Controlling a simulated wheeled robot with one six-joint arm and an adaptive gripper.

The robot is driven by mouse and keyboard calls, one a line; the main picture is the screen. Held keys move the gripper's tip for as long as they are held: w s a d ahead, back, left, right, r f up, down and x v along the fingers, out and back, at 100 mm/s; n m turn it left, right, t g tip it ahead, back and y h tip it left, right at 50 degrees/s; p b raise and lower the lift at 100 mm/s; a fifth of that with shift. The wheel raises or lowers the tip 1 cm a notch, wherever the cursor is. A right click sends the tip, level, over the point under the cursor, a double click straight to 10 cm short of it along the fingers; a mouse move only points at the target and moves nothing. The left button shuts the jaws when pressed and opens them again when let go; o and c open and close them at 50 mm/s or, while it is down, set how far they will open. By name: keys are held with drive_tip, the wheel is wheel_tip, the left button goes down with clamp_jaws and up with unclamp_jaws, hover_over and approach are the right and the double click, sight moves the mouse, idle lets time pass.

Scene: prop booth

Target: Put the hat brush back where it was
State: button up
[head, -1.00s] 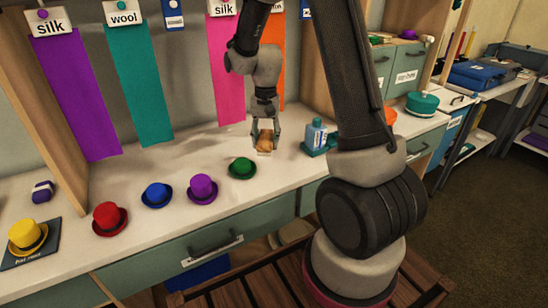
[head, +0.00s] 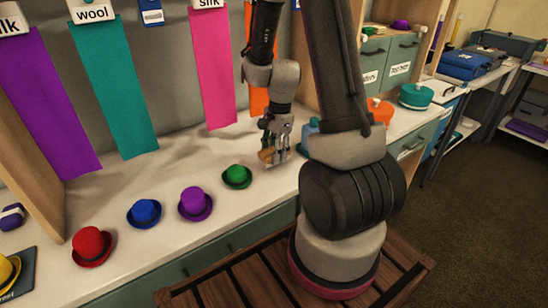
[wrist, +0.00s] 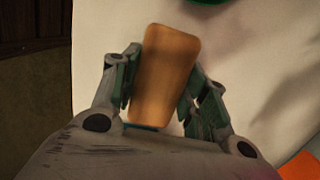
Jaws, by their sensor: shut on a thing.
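The hat brush shows in the wrist view as a tan wooden block (wrist: 165,72) between the two fingers. My gripper (wrist: 160,95) is shut on it. In the head view my gripper (head: 275,152) holds the brush (head: 271,157) low over the white counter (head: 225,215), to the right of the green hat (head: 237,176). I cannot tell whether the brush touches the counter. Its bristles are hidden from me. A teal-blue bottle (head: 310,128) stands just right of my gripper, mostly hidden behind my arm.
Red (head: 91,246), blue (head: 144,213) and purple (head: 195,203) hats stand in a row left of the green one. A yellow hat (head: 8,270) sits on a dark mat at far left. Hanging cloth strips line the back wall. The counter behind the hats is clear.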

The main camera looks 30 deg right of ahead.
drive_tip(key=shift+f, duration=1.2)
drive_tip(key=shift+f, duration=0.1)
drive_tip(key=o, duration=1)
drive_tip(key=shift+c, duration=0.2)
drive_tip(key=r, duration=0.3)
drive_tip(key=d+r, duration=0.1)
drive_tip(key=r, duration=0.7)
drive_tip(key=shift+d+r, duration=0.2)
drive_tip(key=s+a+r+n+t+h, duration=0.1)
drive_tip(key=s+a+r+n+t, duration=0.3)
drive_tip(key=s+r+n, duration=1.2)
drive_tip(key=shift+s+a+r+n, duration=0.25)
drive_tip(key=shift+r+n, duration=0.2)
drive_tip(key=shift+n, duration=0.35)
